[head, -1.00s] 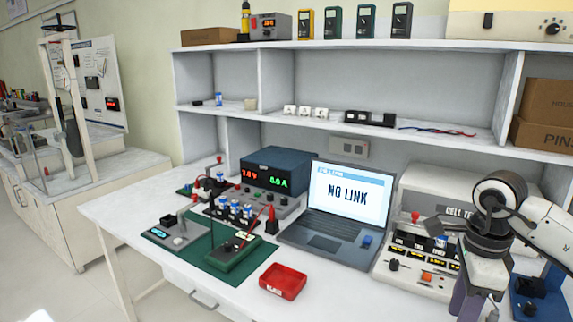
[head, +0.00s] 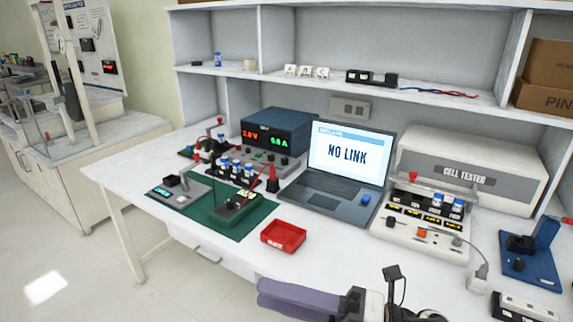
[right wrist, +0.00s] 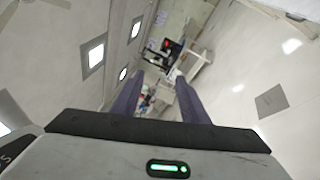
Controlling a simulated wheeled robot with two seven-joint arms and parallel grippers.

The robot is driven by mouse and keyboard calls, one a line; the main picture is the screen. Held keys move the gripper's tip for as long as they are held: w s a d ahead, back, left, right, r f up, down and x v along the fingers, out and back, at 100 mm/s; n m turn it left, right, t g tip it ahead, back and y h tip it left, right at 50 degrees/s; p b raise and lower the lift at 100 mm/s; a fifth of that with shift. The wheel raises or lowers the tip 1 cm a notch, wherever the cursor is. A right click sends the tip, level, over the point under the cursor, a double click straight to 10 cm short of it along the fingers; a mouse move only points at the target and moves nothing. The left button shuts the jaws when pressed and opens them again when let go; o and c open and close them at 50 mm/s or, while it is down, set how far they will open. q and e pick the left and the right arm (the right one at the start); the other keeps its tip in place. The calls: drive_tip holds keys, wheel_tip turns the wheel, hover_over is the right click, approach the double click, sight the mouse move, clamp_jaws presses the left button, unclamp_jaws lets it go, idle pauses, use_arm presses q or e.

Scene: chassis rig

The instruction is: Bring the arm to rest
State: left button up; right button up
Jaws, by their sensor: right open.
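My right gripper (head: 264,294) is low at the bottom of the head view, its purple fingers pointing left, in front of the bench's front edge. In the right wrist view my right gripper (right wrist: 158,84) shows two purple fingers apart with nothing between them. It touches none of the bench items. My left gripper is not in view.
The white bench (head: 130,180) carries a red tray (head: 283,237), a green mat (head: 205,208), a laptop (head: 342,170), a power supply (head: 275,135), a cell tester (head: 425,225) and a blue stand (head: 535,258). Open floor (head: 70,270) lies at the left.

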drive_tip(key=w+d+f+m+t+h, duration=0.1)
drive_tip(key=d+f+m+t+h, duration=0.6)
drive_tip(key=m, duration=0.6)
drive_tip(key=w+d+f+m+t+h, duration=0.1)
drive_tip(key=d+f+m+t+h, duration=0.55)
drive_tip(key=m, duration=0.65)
drive_tip(key=s+d+f+m+g+h, duration=0.3)
drive_tip(key=s+f+m+g, duration=0.6)
drive_tip(key=s+f, duration=0.7)
wheel_tip(320, 180, down, 3)
drive_tip(key=shift+d+f, duration=0.1)
drive_tip(key=shift+d, duration=0.35)
